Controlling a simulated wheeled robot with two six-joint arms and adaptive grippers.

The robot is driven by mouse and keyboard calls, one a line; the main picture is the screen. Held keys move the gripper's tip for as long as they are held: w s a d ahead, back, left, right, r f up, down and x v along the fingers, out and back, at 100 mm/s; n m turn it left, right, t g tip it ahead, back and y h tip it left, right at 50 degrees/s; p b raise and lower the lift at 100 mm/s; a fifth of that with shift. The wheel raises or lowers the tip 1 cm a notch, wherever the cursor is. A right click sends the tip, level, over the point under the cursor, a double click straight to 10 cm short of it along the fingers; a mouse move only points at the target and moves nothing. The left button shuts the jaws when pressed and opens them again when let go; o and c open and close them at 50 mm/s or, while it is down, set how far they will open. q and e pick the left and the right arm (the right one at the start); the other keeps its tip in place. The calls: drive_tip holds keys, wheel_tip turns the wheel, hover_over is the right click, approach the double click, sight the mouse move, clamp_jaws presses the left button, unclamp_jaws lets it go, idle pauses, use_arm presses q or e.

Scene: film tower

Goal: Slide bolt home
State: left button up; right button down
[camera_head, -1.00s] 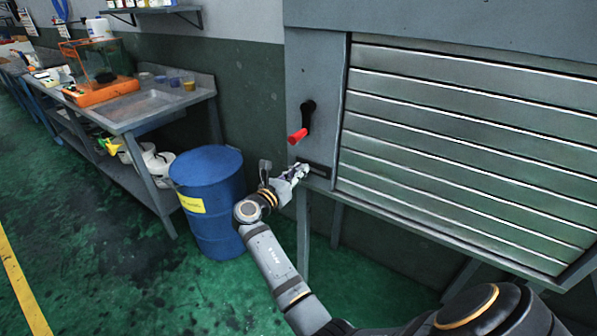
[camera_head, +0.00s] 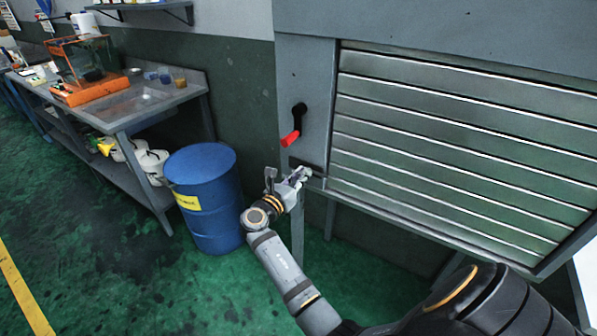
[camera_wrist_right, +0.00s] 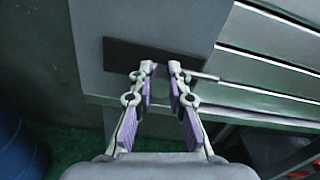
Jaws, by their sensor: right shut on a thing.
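The bolt sits on a dark plate (camera_head: 313,167) low on the grey cabinet's left panel, below the red-handled crank. In the right wrist view the dark plate (camera_wrist_right: 125,55) lies behind the fingertips. A thin pale rod (camera_wrist_right: 205,77) of the bolt sticks out to the right of the fingers, toward the shutter's lower left corner. My right gripper (camera_head: 304,174) is at the bolt, its fingers (camera_wrist_right: 161,72) close together around a small part that they mostly hide. My left gripper is in neither view.
A crank with a red handle (camera_head: 290,138) hangs just above my right gripper. The slatted shutter (camera_head: 455,150) fills the right side. A blue drum (camera_head: 205,205) stands left of my right forearm, and a workbench (camera_head: 130,115) runs along the wall.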

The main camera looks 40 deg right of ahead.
sight(308, 140)
drive_tip(key=c, duration=1.3)
unclamp_jaws()
wheel_tip(308, 140, up, 10)
